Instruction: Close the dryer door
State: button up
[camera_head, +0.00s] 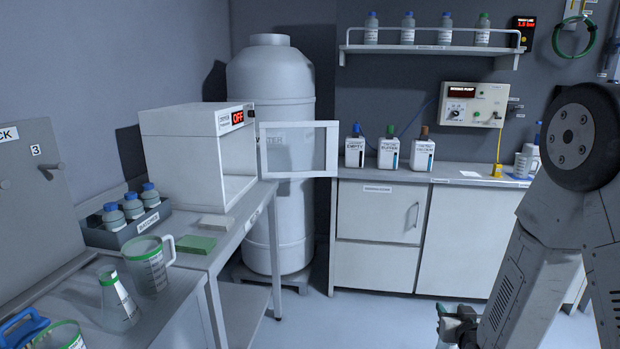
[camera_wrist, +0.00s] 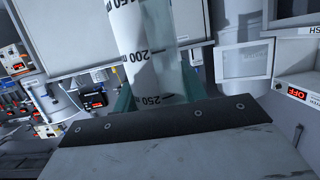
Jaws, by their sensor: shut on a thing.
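The dryer (camera_head: 180,150) is a white box on the left bench, with a red OFF display; its front corner also shows in the wrist view (camera_wrist: 300,84). Its door (camera_head: 328,150) is a white frame with a clear pane. It stands wide open, sticking out to the right of the dryer; it also shows in the wrist view (camera_wrist: 243,46). My gripper (camera_wrist: 158,98) is shut on a clear graduated vessel (camera_wrist: 135,45) with black marks. The gripper is well apart from the door. In the head view only part of it shows at the bottom edge.
A large white tank (camera_head: 270,75) stands behind the door. A bottle rack (camera_head: 128,232), a green-rimmed jug (camera_head: 147,268) and a flask (camera_head: 117,305) stand on the left bench. Cabinets (camera_head: 380,215) line the back wall. The floor between is clear.

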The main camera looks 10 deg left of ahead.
aim_at(226, 188)
jog(key=z, duration=0.55)
jog(key=i, duration=1.4)
jog(key=u, duration=0.4)
jog(key=i, duration=1.2)
jog(key=u, duration=0.85)
